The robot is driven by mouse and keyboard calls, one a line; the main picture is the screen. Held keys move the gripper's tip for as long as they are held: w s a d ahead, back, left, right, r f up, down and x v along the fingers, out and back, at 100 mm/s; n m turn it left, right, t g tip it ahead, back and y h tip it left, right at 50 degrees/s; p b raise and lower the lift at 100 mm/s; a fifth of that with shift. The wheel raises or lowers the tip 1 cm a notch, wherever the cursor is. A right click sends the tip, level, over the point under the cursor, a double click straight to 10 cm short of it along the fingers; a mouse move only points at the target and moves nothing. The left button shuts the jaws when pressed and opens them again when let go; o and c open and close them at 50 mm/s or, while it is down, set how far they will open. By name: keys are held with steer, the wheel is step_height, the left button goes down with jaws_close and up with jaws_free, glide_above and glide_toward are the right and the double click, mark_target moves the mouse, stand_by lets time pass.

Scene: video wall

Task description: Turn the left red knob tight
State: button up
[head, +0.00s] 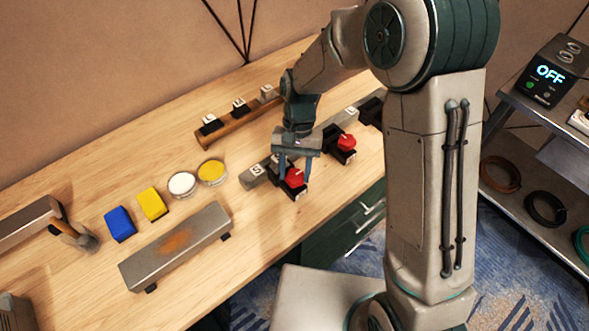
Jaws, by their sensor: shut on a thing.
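The left red knob (295,177) sits on a small black block near the front edge of the wooden table. My gripper (296,174) points down from above, with its fingers on either side of this knob, and is shut on it. The fingers hide part of the knob and its block. A second red knob (347,142) sits on another black block to the right and farther back, with nothing touching it. How tight either knob is cannot be told from this view.
A wooden rail (222,125) with small tagged blocks stands behind my gripper. Left on the table (100,189) are a blue block (120,224), a yellow block (152,203), two round tins, a rust-stained metal bar (170,246) and a hammer (80,238). A shelf with a device reading OFF (549,74) stands right.

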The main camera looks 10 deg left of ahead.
steer(key=shift+w+m+y, duration=0.1)
steer(key=shift+m+y, duration=0.2)
steer(key=shift+m, duration=0.6)
steer(key=o, duration=1)
steer(key=v, duration=1.4)
steer(key=shift+d+b, duration=0.15)
steer(key=shift+b, duration=0.15)
steer(key=s+d+r+t, duration=0.1)
steer(key=s+d+t, duration=0.2)
steer(key=s+d, duration=0.4)
steer(key=s+d+r+n+t, duration=0.1)
steer(key=s+d+t, duration=0.3)
steer(key=d, duration=1.1)
steer(key=s+r, duration=0.1)
steer(key=s, duration=0.2)
steer(key=shift+s+d+t, duration=0.2)
steer(key=shift+s+t, duration=0.05)
steer(key=shift+t, duration=0.05)
